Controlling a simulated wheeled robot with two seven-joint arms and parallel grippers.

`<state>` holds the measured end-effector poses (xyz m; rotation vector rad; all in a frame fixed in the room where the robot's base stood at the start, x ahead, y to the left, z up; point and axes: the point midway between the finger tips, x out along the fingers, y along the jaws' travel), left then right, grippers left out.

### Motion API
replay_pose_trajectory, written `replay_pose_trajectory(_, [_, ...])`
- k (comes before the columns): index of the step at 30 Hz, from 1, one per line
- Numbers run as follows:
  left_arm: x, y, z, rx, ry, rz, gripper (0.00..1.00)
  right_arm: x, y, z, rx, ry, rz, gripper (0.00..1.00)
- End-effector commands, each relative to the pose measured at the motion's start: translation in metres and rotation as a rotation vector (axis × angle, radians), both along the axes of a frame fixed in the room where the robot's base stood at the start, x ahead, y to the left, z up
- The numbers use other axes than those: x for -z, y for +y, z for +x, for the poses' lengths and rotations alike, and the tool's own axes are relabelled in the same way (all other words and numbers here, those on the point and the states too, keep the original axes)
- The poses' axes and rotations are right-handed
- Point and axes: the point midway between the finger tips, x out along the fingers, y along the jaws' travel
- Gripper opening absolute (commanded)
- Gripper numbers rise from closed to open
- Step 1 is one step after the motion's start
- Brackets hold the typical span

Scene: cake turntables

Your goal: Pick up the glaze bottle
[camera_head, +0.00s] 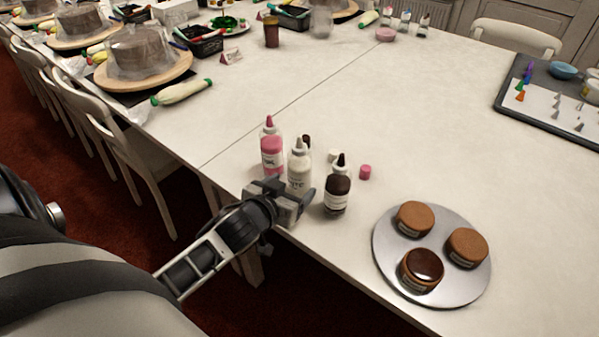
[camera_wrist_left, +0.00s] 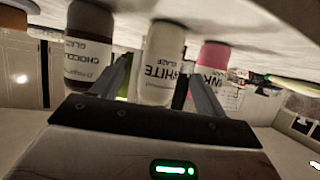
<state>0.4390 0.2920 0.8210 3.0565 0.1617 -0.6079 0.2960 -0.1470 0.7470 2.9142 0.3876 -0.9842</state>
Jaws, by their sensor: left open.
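Three glaze bottles stand upright near the table's front edge: a pink one (camera_head: 272,154), a white one (camera_head: 299,168) and a dark chocolate one (camera_head: 338,188). My left gripper (camera_head: 293,194) is open, low at the white bottle. In the left wrist view, the white bottle (camera_wrist_left: 163,45) shows between the spread fingers of my left gripper (camera_wrist_left: 158,72). The chocolate bottle (camera_wrist_left: 90,50) is outside the left finger and the pink bottle (camera_wrist_left: 214,60) outside the right finger. Whether the fingers touch any bottle is unclear. The gripper hides the white bottle's base. My right gripper is not in view.
A round silver tray (camera_head: 462,291) with three small brown cakes is at the right, one glossy on top. A pink cap (camera_head: 366,172) lies behind the chocolate bottle. A dark tray (camera_head: 510,96) of nozzles is far right. The table's middle is clear.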

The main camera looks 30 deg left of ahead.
Motion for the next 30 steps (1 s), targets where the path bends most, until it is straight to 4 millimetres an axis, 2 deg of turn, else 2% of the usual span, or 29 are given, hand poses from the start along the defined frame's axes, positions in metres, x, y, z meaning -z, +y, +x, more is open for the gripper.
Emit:
replay_pose_trajectory(9, [0.019,0.006,0.039,0.000,0.000,0.000,0.74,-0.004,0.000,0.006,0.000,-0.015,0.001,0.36])
replay_pose_trajectory(18, [0.021,0.006,0.044,0.001,0.000,0.001,0.74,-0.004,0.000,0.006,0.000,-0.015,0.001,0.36])
replay_pose_trajectory(20, [0.021,0.006,0.044,0.001,0.001,0.000,0.60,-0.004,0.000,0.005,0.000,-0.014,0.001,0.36])
replay_pose_trajectory(22, [0.021,0.006,0.044,0.001,0.001,0.000,0.40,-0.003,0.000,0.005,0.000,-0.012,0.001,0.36])
replay_pose_trajectory(23, [0.021,0.006,0.044,0.001,0.001,0.000,0.38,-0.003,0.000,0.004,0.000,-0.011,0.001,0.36])
replay_pose_trajectory(30, [0.020,0.006,0.044,0.002,-0.002,0.000,0.38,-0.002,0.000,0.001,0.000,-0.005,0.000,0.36])
